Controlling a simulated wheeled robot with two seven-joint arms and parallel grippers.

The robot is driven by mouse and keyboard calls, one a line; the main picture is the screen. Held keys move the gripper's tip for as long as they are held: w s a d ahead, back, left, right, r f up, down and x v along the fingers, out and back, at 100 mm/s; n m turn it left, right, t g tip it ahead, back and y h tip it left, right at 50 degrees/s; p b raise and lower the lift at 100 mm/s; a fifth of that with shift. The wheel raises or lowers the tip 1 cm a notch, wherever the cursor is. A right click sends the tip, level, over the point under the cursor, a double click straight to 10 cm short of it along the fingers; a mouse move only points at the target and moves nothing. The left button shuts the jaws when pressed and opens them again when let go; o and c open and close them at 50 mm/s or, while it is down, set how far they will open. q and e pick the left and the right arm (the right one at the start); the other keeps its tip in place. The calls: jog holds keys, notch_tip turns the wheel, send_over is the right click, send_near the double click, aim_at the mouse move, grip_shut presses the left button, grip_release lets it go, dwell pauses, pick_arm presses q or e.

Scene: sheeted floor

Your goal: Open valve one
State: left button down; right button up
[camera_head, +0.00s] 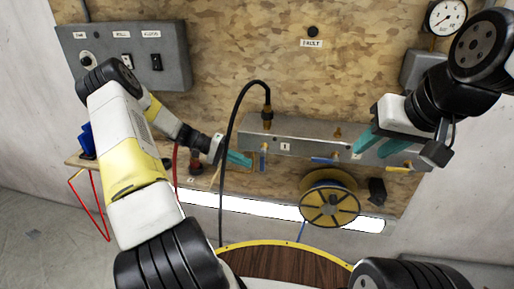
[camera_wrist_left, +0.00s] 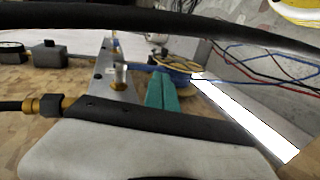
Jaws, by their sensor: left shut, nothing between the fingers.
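Just left of that label a blue valve handle (camera_head: 263,158) points downward. My left gripper (camera_head: 240,159) has its teal fingers together and empty, just left of this handle; I cannot tell whether they touch it. In the left wrist view the closed fingers (camera_wrist_left: 162,95) lie beside the manifold (camera_wrist_left: 118,80), and the handle is not clearly seen. My right gripper (camera_head: 378,143) has its teal fingers apart, in front of the manifold's right part.
Another blue handle (camera_head: 325,160) and a yellow handle (camera_head: 399,168) lie sideways on the manifold. A black hose (camera_head: 228,130) arches down beside my left gripper. A yellow reel (camera_head: 329,205) hangs below. A grey switch box (camera_head: 125,55) and a gauge (camera_head: 446,17) are on the wall.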

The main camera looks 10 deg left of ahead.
pick_arm(q)
jog(key=v, duration=0.5)
jog(key=s+d+r+m+y, duration=0.1)
jog(key=s+d+r+y, duration=0.3)
jog(key=r, duration=0.5)
jog(key=s+d+r+y, duration=0.3)
jog(key=s+r+y, duration=0.25)
jog(key=r, duration=0.25)
jog(key=s+r+t+y, duration=0.1)
jog(key=s+r+t, duration=0.2)
jog(key=s, duration=0.4)
jog(key=s+r+t+y, duration=0.1)
jog(key=s+r+t, duration=0.2)
jog(key=s+r, duration=0.2)
jog(key=s, duration=0.3)
jog(key=shift+s+d+r+n+t, duration=0.15)
jog(key=shift+d+r+n+t, duration=0.15)
jog(key=shift+d+r+n, duration=0.1)
